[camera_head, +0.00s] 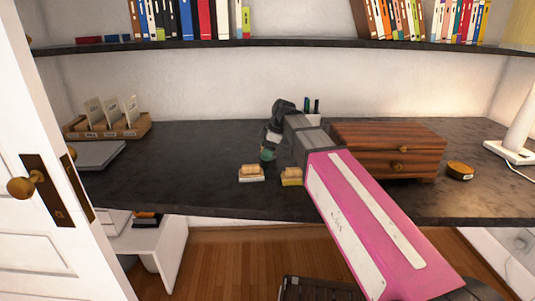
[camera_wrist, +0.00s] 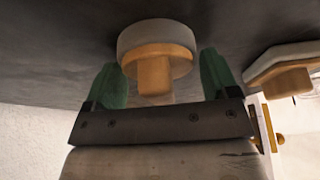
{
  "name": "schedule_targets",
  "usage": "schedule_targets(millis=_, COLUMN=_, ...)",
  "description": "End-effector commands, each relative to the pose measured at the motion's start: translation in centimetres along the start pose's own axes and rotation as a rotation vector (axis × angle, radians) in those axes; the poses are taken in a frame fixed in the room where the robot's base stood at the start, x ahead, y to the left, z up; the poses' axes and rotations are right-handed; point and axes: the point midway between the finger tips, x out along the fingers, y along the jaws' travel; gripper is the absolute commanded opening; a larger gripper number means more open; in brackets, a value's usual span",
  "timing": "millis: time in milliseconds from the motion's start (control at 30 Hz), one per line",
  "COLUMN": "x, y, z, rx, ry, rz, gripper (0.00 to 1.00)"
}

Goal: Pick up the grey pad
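In the wrist view, a round grey pad (camera_wrist: 130,40) with a wooden knob sits on the dark desktop, between and just beyond my fingertips. My gripper (camera_wrist: 160,68) has its two green fingers wide apart, with gaps beside the knob, so it is open. In the head view my gripper (camera_head: 267,154) is low over the desk. Two small wooden-topped pieces stand in front of it, one with a pale base (camera_head: 251,177) and one with a yellowish base (camera_head: 291,181). I cannot tell which of them is the round one.
A flat grey slab (camera_head: 99,155) lies at the desk's left, near a card holder (camera_head: 110,130). A wooden drawer box (camera_head: 385,148) stands right of my arm. A shelf (camera_head: 280,44) runs above.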

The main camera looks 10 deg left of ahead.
Motion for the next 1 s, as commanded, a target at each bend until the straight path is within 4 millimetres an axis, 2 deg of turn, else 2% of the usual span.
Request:
schedule_targets(millis=33, x=0.0, y=0.0, z=0.0, rx=0.000, ry=0.000, rz=0.000, gripper=0.64)
schedule_targets(millis=100, x=0.0, y=0.0, z=0.0, rx=0.000, ry=0.000, rz=0.000, gripper=0.47)
schedule_targets(millis=533, x=-0.2, y=0.0, z=-0.1, rx=0.000, ry=0.000, rz=0.000, gripper=0.46)
schedule_targets(millis=767, x=-1.7, y=0.0, z=-0.7, rx=0.000, ry=0.000, rz=0.000, gripper=0.46)
schedule_targets(millis=933, x=-4.1, y=-0.1, z=-1.9, rx=-0.002, ry=0.001, rz=0.001, gripper=0.46)
schedule_targets(millis=1000, x=-4.3, y=-1.4, z=-3.6, rx=-0.004, ry=0.001, rz=-0.001, gripper=0.46)
